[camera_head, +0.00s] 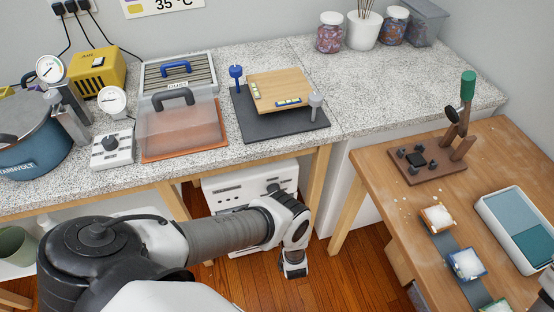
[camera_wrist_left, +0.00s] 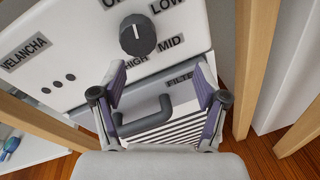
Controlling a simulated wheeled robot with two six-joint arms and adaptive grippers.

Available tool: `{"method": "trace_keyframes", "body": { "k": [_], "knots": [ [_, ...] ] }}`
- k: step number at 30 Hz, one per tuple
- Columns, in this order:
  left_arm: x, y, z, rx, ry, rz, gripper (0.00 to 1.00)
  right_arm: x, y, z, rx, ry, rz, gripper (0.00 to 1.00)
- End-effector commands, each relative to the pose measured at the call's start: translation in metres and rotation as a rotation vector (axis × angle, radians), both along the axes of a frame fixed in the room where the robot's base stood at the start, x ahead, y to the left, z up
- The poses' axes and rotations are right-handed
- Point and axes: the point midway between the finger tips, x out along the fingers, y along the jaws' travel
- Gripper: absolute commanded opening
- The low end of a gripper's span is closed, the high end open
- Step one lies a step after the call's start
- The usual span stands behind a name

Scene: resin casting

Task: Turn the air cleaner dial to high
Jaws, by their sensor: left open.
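The air cleaner (camera_head: 222,190) is a white box under the counter, partly hidden by my left arm. Its dark dial (camera_wrist_left: 137,36) shows in the left wrist view, with labels around it: one cut off starting with "O", LOW, MID and HIGH (camera_wrist_left: 136,62). The dial's white mark points up, between the cut-off label and LOW. My left gripper (camera_wrist_left: 157,76) is open and empty, below the dial and apart from it; it also shows in the head view (camera_head: 294,268). A grey handle (camera_wrist_left: 145,117) shows between its fingers. Only a sliver of my right gripper (camera_head: 546,288) shows at the right edge.
The handle sits on a filter drawer with a striped grille (camera_wrist_left: 165,130). A wooden table leg (camera_wrist_left: 247,70) stands close to the right of the cleaner. The counter (camera_head: 210,160) overhangs it. A wooden table (camera_head: 385,205) stands to the right, with bare floor (camera_head: 330,280) between.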

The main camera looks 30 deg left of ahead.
Motion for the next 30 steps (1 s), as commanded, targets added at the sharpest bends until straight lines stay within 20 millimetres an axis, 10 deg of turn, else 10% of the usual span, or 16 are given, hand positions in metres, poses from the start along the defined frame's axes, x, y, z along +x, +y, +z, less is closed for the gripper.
{"method": "trace_keyframes", "body": {
  "k": [6,28,30],
  "knots": [
    [-0.016,-0.003,0.012,-0.204,-0.386,0.142,0.73,0.0,0.0,0.007,0.0,0.0,0.0,0.4],
    [0.033,0.054,0.012,-0.21,-0.392,0.142,0.73,0.0,0.0,-0.017,0.0,0.001,-0.001,0.4],
    [0.033,0.054,0.012,-0.21,-0.392,0.142,0.48,0.0,0.0,-0.017,0.0,0.0,-0.001,0.4]
  ]
}}
